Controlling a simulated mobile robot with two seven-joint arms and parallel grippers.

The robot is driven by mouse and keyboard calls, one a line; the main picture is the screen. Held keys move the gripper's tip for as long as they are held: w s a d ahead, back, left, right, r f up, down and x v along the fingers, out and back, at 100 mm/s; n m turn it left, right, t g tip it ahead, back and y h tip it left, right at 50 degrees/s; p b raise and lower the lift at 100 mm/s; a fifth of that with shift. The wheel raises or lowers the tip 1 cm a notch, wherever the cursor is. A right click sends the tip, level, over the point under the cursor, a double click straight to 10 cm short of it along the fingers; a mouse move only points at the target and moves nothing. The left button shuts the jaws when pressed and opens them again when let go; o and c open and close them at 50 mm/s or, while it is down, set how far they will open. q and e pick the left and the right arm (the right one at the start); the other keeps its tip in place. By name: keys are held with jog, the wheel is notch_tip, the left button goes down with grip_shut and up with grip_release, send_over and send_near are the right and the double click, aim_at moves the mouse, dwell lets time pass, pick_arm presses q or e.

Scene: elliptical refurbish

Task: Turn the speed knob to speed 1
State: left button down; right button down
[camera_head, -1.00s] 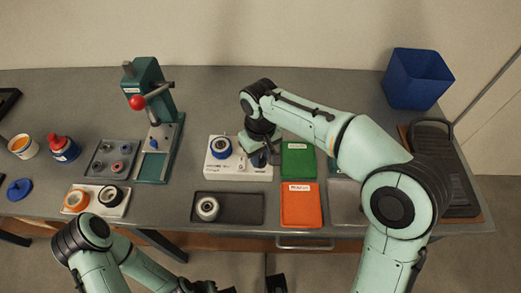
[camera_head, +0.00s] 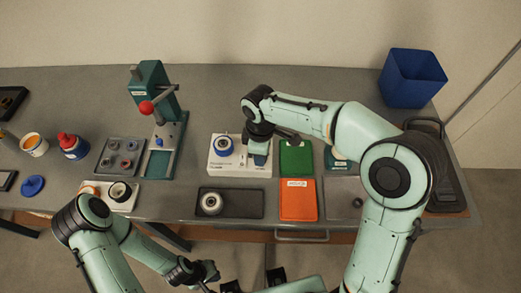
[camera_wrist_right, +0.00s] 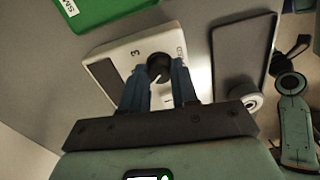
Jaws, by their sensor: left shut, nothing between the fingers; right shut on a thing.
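The white control box (camera_head: 225,169) stands on the table and carries a blue-ringed round part (camera_head: 224,147) on its left. My right gripper (camera_head: 259,160) is over the box's right part and hides the knob in the head view. In the right wrist view, the black speed knob (camera_wrist_right: 159,66) sits on the white box (camera_wrist_right: 130,47) between the blue fingertips of my right gripper (camera_wrist_right: 160,75), which is shut on it. Printed 3 and 1 marks show around the knob; its pointer cannot be made out. My left gripper (camera_head: 206,272) is shut and empty, low in front of the table.
A green tray (camera_head: 296,158) and an orange tray (camera_head: 298,200) lie right of the box. A dark tray (camera_head: 240,204) with a round metal part (camera_head: 211,203) lies in front. A green press (camera_head: 155,100) stands left, a blue bin (camera_head: 412,78) back right.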

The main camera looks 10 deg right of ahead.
pick_arm(q)
jog(key=shift+w+r, duration=0.25)
jog(key=shift+r, duration=0.1)
pick_arm(e)
jog(key=shift+n, duration=0.6)
jog(key=c, duration=0.9)
grip_release()
jog(key=shift+o, duration=0.2)
jog(key=shift+r, duration=0.1)
pick_arm(q)
jog(key=w+r+p, duration=0.2)
jog(key=shift+r, duration=0.35)
pick_arm(e)
notch_tip(320, 180, up, 13)
jog(key=shift+r, duration=0.15)
